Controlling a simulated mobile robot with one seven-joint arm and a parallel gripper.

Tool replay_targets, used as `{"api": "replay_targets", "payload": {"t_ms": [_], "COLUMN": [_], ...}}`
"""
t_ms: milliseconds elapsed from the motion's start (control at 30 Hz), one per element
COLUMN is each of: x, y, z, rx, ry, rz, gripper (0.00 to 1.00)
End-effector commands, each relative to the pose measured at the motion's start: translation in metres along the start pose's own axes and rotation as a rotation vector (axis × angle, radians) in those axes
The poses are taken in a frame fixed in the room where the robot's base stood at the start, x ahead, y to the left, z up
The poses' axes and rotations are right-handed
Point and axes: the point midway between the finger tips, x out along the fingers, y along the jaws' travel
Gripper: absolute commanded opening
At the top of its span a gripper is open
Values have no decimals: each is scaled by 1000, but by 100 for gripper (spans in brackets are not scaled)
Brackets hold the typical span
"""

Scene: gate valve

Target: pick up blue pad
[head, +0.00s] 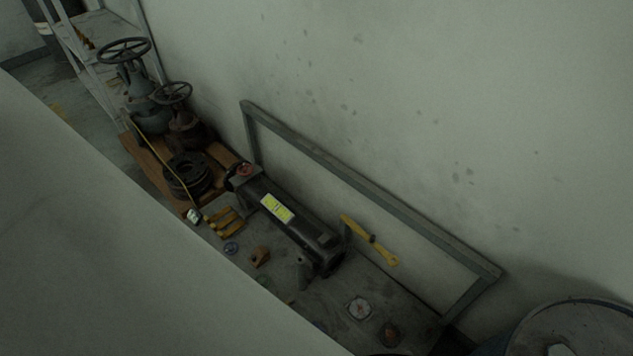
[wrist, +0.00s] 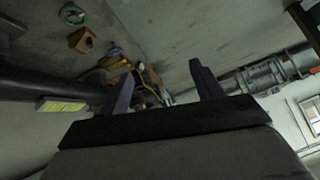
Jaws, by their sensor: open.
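No blue pad can be made out for certain. In the head view, a small bluish patch (head: 320,325) lies at the near edge of the grey bench (head: 285,275), partly cut off by a pale surface in front; I cannot tell what it is. A small round blue-grey wheel (head: 231,248) lies further left on the bench. My gripper (wrist: 161,68) shows in the wrist view, its two fingers apart with nothing held between them. It is not seen in the head view.
Valves (head: 150,115) stand at the far left. A drum (head: 575,330) stands lower right.

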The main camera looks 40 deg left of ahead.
Motion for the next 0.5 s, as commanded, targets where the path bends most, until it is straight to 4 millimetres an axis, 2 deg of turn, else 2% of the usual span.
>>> {"api": "replay_targets", "payload": {"t_ms": [33,100,200,333,400,500], "x": [5,5,-4,-21,-30,-39], "y": [14,39,80,132,154,176], "z": [41,90,143,184,195,202], "rx": [-16,-30,-50,-69,-75,-80], "ry": [-105,-240,-411,-579,-642,-700], "rz": [10,29,66,119,143,168], "gripper": [65,65,65,65,65,65]}}
